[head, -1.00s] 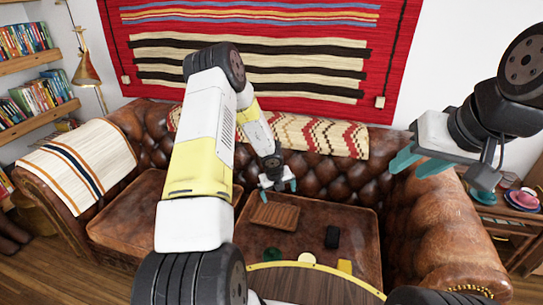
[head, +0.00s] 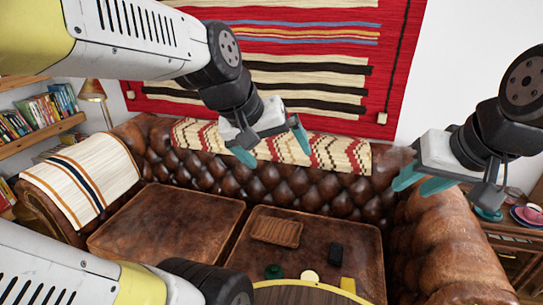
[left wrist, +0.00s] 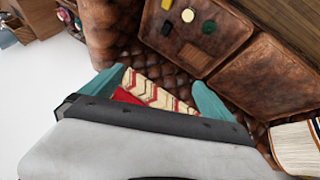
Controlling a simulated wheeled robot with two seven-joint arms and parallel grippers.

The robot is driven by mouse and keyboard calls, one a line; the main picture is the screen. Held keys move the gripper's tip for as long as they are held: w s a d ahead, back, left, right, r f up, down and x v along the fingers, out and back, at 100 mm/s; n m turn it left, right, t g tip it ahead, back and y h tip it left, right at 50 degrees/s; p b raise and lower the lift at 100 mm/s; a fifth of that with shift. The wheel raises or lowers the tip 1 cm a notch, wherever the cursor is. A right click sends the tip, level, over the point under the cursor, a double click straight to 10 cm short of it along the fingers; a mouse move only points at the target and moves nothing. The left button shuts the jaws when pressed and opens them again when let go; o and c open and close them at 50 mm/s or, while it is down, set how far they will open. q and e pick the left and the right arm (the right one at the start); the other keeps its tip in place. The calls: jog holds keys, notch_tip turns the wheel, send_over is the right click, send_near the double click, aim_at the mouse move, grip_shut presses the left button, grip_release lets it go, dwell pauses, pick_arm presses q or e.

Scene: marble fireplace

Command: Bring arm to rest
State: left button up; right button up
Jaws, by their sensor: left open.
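My left gripper (head: 272,146) is open and empty in the head view, raised in front of the sofa back, its teal fingers spread wide. In the left wrist view its fingers (left wrist: 160,92) stand apart with only the sofa and its patterned throw behind them. My left arm crosses the upper left of the head view. My right gripper (head: 424,182) is at the right of the head view, above the sofa's right arm. Its teal fingers are apart with nothing between them.
The brown leather sofa (head: 165,222) fills the middle. On its right cushion lie a wooden tray (head: 276,231), a black item (head: 335,254), a green item (head: 273,271), a cream disc (head: 309,275) and a yellow item (head: 348,285). A round table (head: 300,293) is in front. A side table (head: 516,238) stands right.

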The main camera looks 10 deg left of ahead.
pick_arm(q)
jog(key=s+m, duration=0.1)
jog(key=s+a+m, duration=0.1)
jog(key=s+a+y, duration=0.1)
jog(key=s, duration=0.1)
jog(key=shift+a+f+m, duration=0.2)
jog(key=shift+f+m, duration=0.05)
jog(key=shift+m, duration=0.15)
